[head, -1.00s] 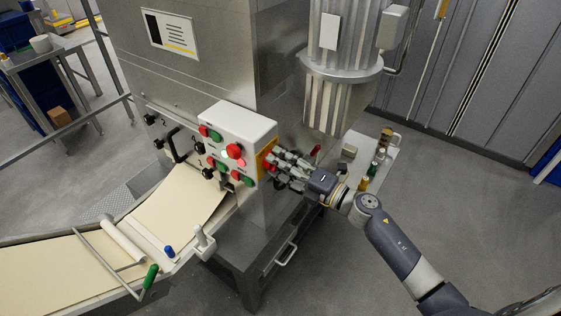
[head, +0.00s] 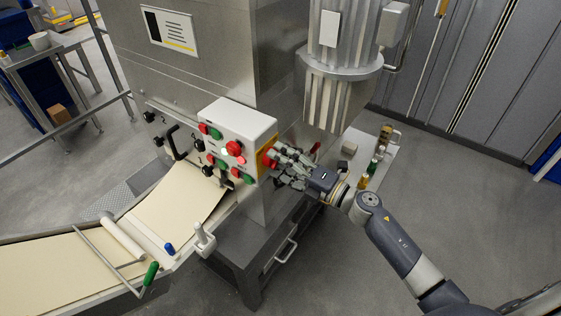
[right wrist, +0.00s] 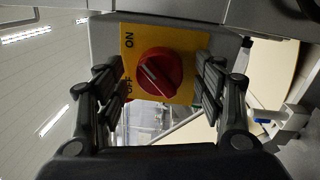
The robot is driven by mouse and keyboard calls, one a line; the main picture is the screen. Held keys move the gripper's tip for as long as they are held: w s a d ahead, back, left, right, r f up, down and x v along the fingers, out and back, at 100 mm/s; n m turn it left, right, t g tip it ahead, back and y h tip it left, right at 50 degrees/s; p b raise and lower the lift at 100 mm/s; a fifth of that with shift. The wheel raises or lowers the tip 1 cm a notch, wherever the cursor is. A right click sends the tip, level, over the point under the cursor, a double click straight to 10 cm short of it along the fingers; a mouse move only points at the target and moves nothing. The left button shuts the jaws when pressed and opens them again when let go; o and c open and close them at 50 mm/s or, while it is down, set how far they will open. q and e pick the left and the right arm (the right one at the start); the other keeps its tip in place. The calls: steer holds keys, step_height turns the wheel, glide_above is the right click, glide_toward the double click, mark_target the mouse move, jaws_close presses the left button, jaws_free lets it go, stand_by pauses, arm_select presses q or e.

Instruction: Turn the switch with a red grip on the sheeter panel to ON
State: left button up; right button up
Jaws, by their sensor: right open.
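The switch with a red grip (right wrist: 160,73) is a round red knob on a yellow plate (right wrist: 187,40) in the right wrist view. The plate reads ON at its upper left and OFF at its lower left. The knob's bar lies diagonally, from upper left to lower right. In the head view the red grip (head: 269,157) is on the right side face of the sheeter panel (head: 240,120). My right gripper (right wrist: 160,85) is open, with one finger on each side of the knob in the wrist view. I cannot tell whether the fingers touch it. My left gripper is not in view.
The panel front has several red, green and black controls (head: 235,148). A dough sheet (head: 175,200) lies on the belt at left. A small side table (head: 385,150) with bottles (head: 372,166) stands just behind my right gripper. Grey floor is clear at right.

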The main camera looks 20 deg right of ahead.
steer(key=v, duration=1.1)
steer(key=shift+s+d, duration=0.25)
steer(key=shift+s, duration=0.1)
